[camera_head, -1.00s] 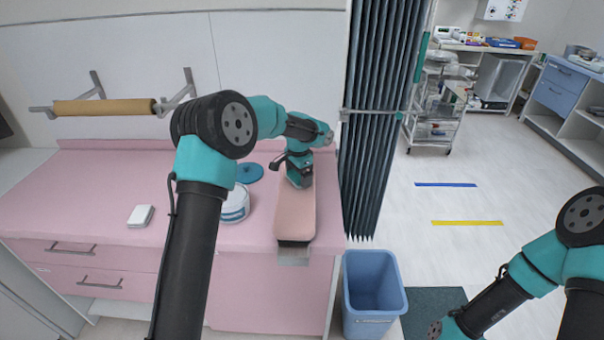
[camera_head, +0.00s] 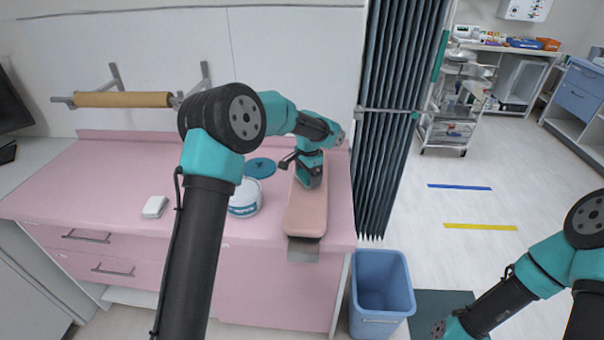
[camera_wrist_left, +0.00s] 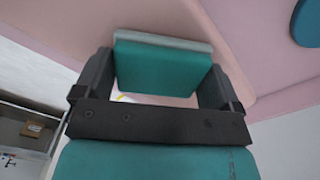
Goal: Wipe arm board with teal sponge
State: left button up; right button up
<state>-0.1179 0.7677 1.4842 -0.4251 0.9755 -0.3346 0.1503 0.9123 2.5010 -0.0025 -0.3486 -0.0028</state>
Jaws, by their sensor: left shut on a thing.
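The pink padded arm board (camera_head: 306,212) lies lengthwise on the pink counter, its near end at the front edge. My left gripper (camera_head: 309,182) is low over the far half of the board. The left wrist view shows my left gripper (camera_wrist_left: 160,75) shut on the teal sponge (camera_wrist_left: 163,68), a block with a pale grey far layer, held between both fingers. The pink board (camera_wrist_left: 130,15) shows behind the sponge; I cannot tell whether they touch. In the head view the sponge is hidden by the gripper. My right arm is at lower right, its gripper out of view.
A white tub (camera_head: 245,198) and a blue lid (camera_head: 260,168) stand left of the board. A white block (camera_head: 154,207) lies further left. A dark curtain (camera_head: 388,120) hangs close on the right. A blue bin (camera_head: 382,285) stands on the floor below.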

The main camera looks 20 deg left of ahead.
aim_at(299, 182)
pick_arm(q)
jog(key=shift+w+d, duration=0.25)
jog(key=shift+d, duration=0.7)
jog(key=shift+w+d, duration=0.25)
jog(key=shift+d, duration=0.7)
jog(key=shift+s+d, duration=0.15)
jog(key=shift+d, duration=0.2)
jog(key=shift+s, duration=0.4)
jog(key=shift+s+a, duration=0.2)
jog(key=shift+s, duration=0.05)
jog(key=shift+s+a, duration=0.25)
jog(key=shift+a, duration=0.85)
jog(key=shift+s+a, duration=0.3)
jog(key=shift+a, duration=0.8)
jog(key=shift+s+a, duration=0.25)
jog(key=shift+a, duration=0.85)
jog(key=shift+a+r, duration=0.15)
jog(key=shift+a, duration=0.1)
notch_tip(299, 182, up, 8)
